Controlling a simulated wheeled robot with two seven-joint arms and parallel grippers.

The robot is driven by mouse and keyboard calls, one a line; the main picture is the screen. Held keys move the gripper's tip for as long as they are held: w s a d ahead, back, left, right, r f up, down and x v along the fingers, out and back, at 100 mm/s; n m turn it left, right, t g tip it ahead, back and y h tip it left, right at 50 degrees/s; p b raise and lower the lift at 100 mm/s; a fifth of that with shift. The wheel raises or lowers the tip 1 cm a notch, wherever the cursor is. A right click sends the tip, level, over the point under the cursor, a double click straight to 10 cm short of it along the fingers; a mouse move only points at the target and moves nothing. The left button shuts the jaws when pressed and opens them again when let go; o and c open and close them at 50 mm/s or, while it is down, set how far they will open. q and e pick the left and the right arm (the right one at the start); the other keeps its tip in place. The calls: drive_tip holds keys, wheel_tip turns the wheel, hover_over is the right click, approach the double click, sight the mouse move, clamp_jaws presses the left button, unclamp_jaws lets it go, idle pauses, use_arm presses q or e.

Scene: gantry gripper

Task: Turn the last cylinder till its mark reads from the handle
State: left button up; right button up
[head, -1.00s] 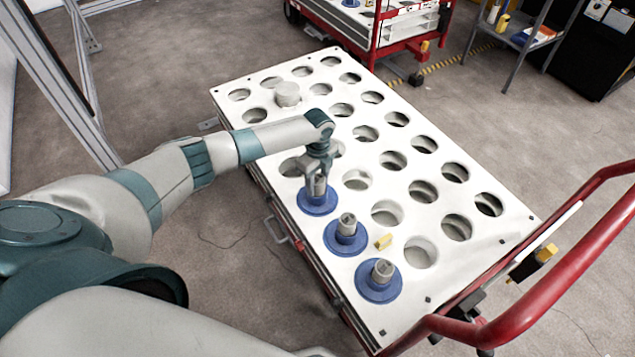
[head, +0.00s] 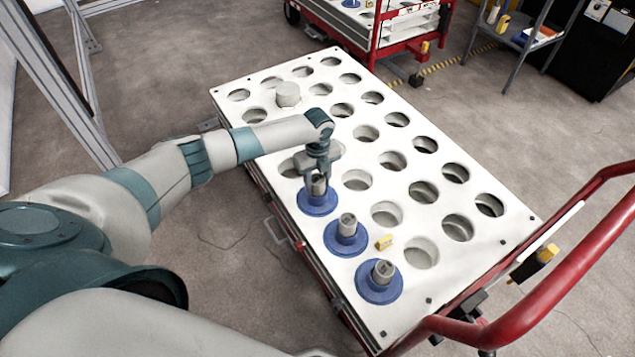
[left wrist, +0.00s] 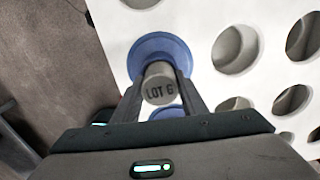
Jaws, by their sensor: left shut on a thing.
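The last cylinder, grey with a wide blue flange (head: 316,203), stands upright in the row along the cart's near left edge. My left gripper (head: 319,180) is above it and shut on its grey top. In the left wrist view the cylinder (left wrist: 160,84) is between the two fingers, and its top mark "LOT 6" reads nearly upright there. In the head view the gripper hides most of that top. Two like cylinders, a middle one (head: 346,235) and a front one (head: 380,277), stand free, with dark marks on top. The red handle (head: 560,265) is at the lower right.
The white cart top (head: 437,295) has many empty round holes. A plain pale cylinder (head: 288,94) stands near the far left. A second red cart (head: 400,40) and a grey shelf (head: 520,40) are behind.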

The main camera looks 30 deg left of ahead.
use_arm(q)
drive_tip(key=o, duration=1.5)
drive_tip(key=shift+r, duration=0.2)
wheel_tip(320, 180, up, 17)
drive_tip(key=p, duration=0.1)
use_arm(e)
drive_tip(key=shift+s+f, duration=0.15)
drive_tip(key=shift+f, duration=1.2)
drive_tip(key=shift+r, duration=0.15)
